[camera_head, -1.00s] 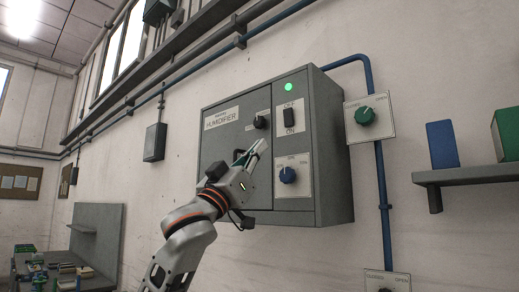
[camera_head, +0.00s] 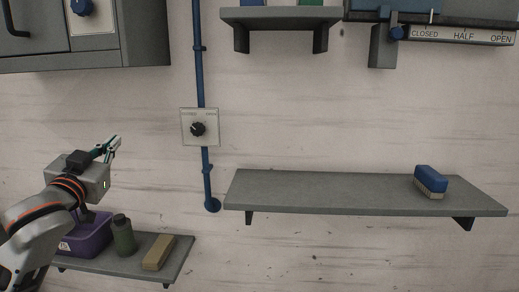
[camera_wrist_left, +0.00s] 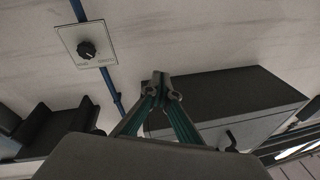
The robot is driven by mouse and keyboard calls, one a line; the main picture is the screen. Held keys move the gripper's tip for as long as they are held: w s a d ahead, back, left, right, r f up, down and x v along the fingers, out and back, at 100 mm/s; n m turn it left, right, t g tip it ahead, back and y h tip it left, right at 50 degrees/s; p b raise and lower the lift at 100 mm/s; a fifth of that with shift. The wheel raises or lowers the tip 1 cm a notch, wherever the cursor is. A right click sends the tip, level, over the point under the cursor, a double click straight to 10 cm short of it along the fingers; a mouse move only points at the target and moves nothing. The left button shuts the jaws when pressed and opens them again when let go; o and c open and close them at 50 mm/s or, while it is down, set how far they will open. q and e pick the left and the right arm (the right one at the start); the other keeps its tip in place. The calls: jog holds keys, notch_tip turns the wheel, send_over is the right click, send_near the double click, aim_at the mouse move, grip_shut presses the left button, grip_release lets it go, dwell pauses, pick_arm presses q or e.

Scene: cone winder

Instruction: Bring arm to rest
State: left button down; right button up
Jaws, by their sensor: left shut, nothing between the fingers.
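My left gripper (camera_head: 113,147) is at the left of the head view, in front of the wall and above the low shelf. It is shut and empty, and touches nothing that I can see. In the left wrist view its two greenish fingers (camera_wrist_left: 161,85) meet at the tips. My right gripper is not in view.
A low shelf (camera_head: 182,262) bears a purple bin (camera_head: 88,238), a dark green bottle (camera_head: 123,235) and a tan block (camera_head: 159,252). A black knob (camera_head: 198,129) sits on the blue pipe. A wider shelf (camera_head: 320,193) bears a blue brush (camera_head: 430,180). A grey cabinet (camera_head: 145,35) hangs upper left.

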pick_arm(q)
jog(key=s+f+m+g+y, duration=0.1)
jog(key=s+f+g, duration=0.3)
jog(key=f, duration=1)
jog(key=s+f+m+g+y, duration=0.15)
jog(key=s+f, duration=0.45)
jog(key=f, duration=0.8)
jog(key=s+a+f+m+g+y, duration=0.15)
jog(key=s+f+g, duration=0.65)
jog(key=s+f, duration=1.3)
jog(key=d+f+n+t+h, duration=0.1)
jog(key=d+f+t+h, duration=0.1)
jog(key=d+f+h, duration=0.2)
jog(key=d+f+n+t+h, duration=0.1)
jog(key=d+f+t+h, duration=0.1)
jog(key=d+f, duration=0.5)
jog(key=shift+d+f+h, duration=0.35)
jog(key=shift+d+h, duration=0.55)
jog(key=shift+d, duration=1.9)
